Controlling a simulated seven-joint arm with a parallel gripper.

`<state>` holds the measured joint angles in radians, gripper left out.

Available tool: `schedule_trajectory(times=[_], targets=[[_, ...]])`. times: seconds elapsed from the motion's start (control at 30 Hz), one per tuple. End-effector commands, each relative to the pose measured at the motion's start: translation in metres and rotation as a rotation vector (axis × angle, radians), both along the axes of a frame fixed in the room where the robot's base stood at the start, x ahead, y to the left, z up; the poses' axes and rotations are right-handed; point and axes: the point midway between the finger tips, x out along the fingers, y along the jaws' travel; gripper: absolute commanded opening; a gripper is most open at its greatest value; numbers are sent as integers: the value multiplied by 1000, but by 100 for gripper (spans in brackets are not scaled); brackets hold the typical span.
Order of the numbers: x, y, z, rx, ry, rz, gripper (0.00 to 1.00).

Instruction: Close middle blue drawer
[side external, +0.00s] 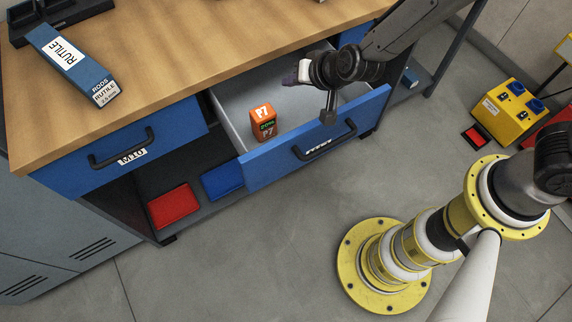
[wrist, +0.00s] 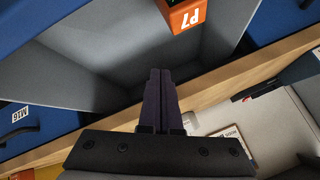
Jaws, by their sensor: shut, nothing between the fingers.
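The middle blue drawer (side external: 335,133) is pulled open from the bench in the side external view, its front standing well out from the bench edge. It has a dark handle (side external: 325,142) and a light grey inside, which also shows in the wrist view, where the grey drawer wall (wrist: 90,75) lies ahead of the fingers. An orange block (side external: 264,123) marked P7 sits in the drawer.
A closed blue drawer (side external: 120,148) with its own handle is at the left. Red (side external: 173,206) and blue (side external: 222,180) flat items lie on the lower shelf. A RUTILE rod box (side external: 72,66) lies on the wooden bench top (side external: 190,55). Floor before the drawer is clear.

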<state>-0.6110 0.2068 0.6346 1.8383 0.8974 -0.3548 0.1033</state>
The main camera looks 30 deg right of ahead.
Motion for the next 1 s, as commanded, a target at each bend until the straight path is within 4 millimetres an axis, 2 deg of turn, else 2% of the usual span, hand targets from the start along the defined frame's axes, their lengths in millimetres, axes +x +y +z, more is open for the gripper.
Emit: schedule_trajectory(times=[0.03, 0.1, 0.3, 0.47, 0.6, 0.7, 0.77, 1.0], targets=[[-19, 12, 2, -81, -15, 133, 0], [-41, 24, 6, -198, -47, 320, 0], [-108, 52, 17, -534, -181, 860, 0], [-157, 62, 21, -768, -306, 1236, 0], [-204, 61, 3, -887, -345, 1483, 0], [-219, 59, -6, -907, -340, 1543, 0], [-221, 59, -9, -911, -339, 1556, 0], [-207, 69, -35, -912, -332, 1555, 0]])
